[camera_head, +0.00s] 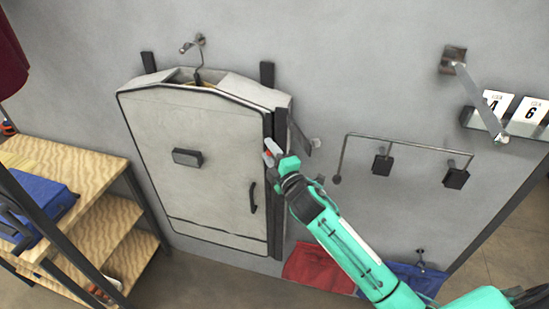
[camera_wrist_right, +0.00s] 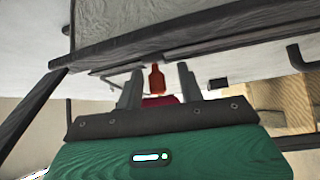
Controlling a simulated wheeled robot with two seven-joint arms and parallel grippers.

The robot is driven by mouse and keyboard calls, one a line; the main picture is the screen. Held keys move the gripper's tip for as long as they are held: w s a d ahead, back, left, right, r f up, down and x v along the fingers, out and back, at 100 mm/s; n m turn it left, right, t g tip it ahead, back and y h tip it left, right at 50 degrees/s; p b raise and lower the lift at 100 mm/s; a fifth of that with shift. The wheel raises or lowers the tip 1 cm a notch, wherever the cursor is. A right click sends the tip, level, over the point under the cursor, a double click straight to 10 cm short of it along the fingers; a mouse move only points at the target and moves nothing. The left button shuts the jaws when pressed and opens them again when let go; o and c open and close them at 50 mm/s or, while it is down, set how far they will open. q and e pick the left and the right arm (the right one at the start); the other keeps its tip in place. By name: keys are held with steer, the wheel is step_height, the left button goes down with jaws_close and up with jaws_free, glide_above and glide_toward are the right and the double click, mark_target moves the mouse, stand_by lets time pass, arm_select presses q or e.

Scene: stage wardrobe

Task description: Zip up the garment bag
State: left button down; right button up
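The pale grey garment bag (camera_head: 210,125) with dark piping hangs on the wall from a hanger hook. A dark strip (camera_head: 279,215) runs down its right side. A small orange-red pull tab (camera_wrist_right: 157,78) shows in the right wrist view, between and beyond the fingers of my right gripper (camera_wrist_right: 157,85). The fingers stand apart, with gaps beside the tab. In the head view my right gripper (camera_head: 274,152) is at the upper part of the dark strip, with a bit of red at its tip. Whether the fingers touch the tab cannot be told. My left gripper is out of view.
A wooden shelf unit (camera_head: 72,157) with a blue folded item (camera_head: 40,203) stands at left. A wall rail (camera_head: 405,142) with dark clips and a hinged metal arm (camera_head: 480,100) are at right. Red (camera_head: 318,268) and blue cloths lie low beneath my right arm.

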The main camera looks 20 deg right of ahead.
steer(key=b+v, duration=0.5)
steer(key=v, duration=0.8)
steer(key=shift+s, duration=0.35)
steer(key=shift+d+f, duration=0.1)
